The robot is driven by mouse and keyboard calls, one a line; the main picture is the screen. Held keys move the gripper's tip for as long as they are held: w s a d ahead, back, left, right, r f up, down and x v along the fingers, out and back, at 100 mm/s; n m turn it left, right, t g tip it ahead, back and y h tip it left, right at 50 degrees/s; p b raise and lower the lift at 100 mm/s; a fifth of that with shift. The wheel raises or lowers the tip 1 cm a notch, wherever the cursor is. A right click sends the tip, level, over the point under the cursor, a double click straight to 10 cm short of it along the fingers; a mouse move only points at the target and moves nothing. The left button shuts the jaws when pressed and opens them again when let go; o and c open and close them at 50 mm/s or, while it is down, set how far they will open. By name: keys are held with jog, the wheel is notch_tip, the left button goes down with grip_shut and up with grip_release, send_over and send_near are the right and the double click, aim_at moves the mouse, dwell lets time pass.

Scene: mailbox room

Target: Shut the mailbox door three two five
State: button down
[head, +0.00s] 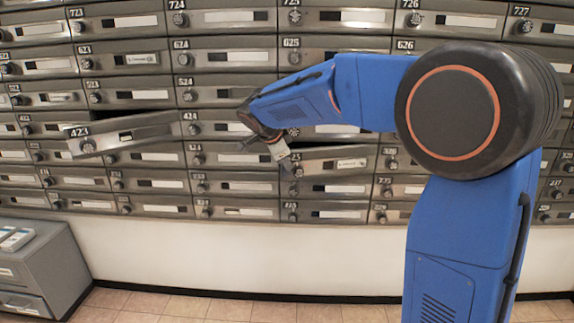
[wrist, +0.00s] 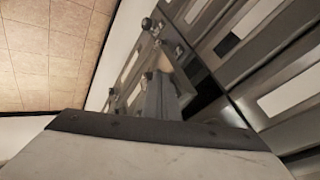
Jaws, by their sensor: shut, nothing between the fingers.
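The door I take to be 325 (head: 340,163) is in the lower middle of the mailbox wall in the head view. It appears to stand a little ajar, with a dark gap along its top edge. My gripper (head: 286,163) is at this door's left end and covers part of its number and knob. It is shut and empty. In the wrist view its closed fingers (wrist: 160,97) point toward the box fronts. I cannot tell whether they touch the door.
Another door, 423 (head: 122,138), stands open at the left and sticks out from the wall. Other mailbox doors around look shut. A grey cabinet (head: 42,265) stands at the lower left. The tiled floor (head: 230,308) in front of the wall is clear.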

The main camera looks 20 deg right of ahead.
jog(key=w+d+m+g+h, duration=0.1)
jog(key=w+m, duration=0.2)
jog(key=w, duration=0.6)
jog(key=shift+w, duration=0.2)
jog(key=shift+r, duration=0.2)
